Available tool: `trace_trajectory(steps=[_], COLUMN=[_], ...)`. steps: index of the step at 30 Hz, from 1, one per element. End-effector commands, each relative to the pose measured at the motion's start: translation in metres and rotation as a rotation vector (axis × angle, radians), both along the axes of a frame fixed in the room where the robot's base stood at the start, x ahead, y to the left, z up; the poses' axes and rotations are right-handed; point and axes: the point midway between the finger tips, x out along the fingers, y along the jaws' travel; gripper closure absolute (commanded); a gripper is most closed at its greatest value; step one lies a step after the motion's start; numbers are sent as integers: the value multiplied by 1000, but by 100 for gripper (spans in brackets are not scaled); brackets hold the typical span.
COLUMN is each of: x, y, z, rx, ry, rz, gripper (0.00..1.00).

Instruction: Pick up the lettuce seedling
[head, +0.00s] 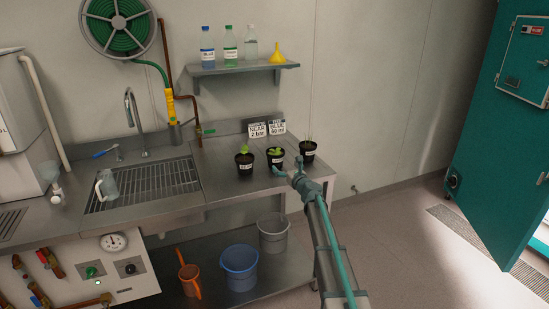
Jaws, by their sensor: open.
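Three small black pots with white labels stand in a row near the right end of the steel counter. The left pot (244,166) holds a light green leafy seedling (244,149). The middle pot (274,163) holds a low, broad-leaved green seedling (275,151). The right pot (308,156) holds thin, grass-like shoots (309,139). The labels are too small to read, so I cannot tell for sure which seedling is the lettuce. My gripper (288,166) is open and empty at the counter's right end, in front of the middle and right pots; contact cannot be judged.
Two white signs (258,130) stand behind the pots. A wall shelf (240,69) with bottles and a yellow funnel hangs above. A sink with a grate (150,181) lies left. Buckets (239,267) stand below. A teal door (510,130) is at right.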

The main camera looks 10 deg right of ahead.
Motion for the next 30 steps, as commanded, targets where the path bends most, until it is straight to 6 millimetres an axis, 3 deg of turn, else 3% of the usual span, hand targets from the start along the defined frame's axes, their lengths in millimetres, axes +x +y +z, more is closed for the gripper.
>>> trace_trajectory(steps=[9, 17, 25, 30], x=[44, 58, 93, 99], y=[12, 18, 28, 30], z=[0, 0, 0, -1], rx=[-1, -3, -3, -3], ry=[1, 1, 1, 0], rz=[0, 1, 2, 1], gripper=[0, 0, 0, 0])
